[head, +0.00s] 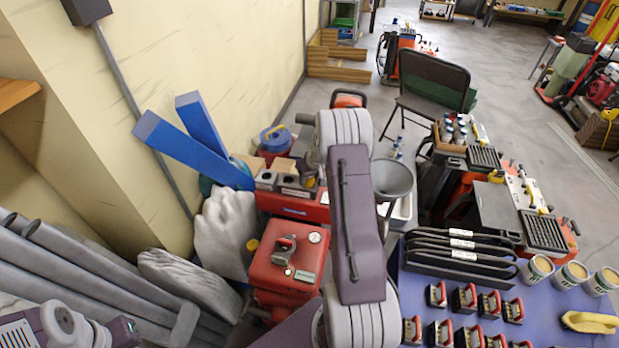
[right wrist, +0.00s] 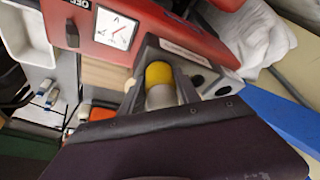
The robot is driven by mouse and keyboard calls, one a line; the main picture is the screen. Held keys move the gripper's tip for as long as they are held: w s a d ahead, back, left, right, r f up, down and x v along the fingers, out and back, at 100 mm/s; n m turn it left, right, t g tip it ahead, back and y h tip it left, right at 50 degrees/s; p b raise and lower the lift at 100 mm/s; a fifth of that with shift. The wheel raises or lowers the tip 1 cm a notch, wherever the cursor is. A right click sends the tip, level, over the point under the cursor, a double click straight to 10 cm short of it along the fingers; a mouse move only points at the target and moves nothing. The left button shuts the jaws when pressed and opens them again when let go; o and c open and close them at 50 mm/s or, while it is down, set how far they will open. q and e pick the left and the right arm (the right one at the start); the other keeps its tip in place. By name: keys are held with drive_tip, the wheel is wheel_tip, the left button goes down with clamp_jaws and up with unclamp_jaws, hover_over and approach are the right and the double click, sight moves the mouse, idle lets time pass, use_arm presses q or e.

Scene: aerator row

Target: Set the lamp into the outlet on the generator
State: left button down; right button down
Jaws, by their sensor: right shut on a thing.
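My right gripper (right wrist: 160,88) is shut on the lamp (right wrist: 160,74), which shows a yellow end and a pale body between the fingers in the right wrist view. The lamp's yellow end is close to the grey outlet panel (right wrist: 182,58) of the red generator (right wrist: 130,10); I cannot tell whether they touch. Dark round outlet holes (right wrist: 197,80) show to the right of the lamp. My left gripper is out of view.
A red machine (head: 285,270) stands in front of the generator. A purple-blue table (head: 400,260) with battery-like blocks and tins is at the right. A black chair (head: 430,85) stands behind.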

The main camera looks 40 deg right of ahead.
drive_tip(key=shift+f, duration=0.3)
drive_tip(key=c, duration=0.8)
unclamp_jaws()
drive_tip(key=p+v, duration=0.1)
drive_tip(key=v, duration=0.8)
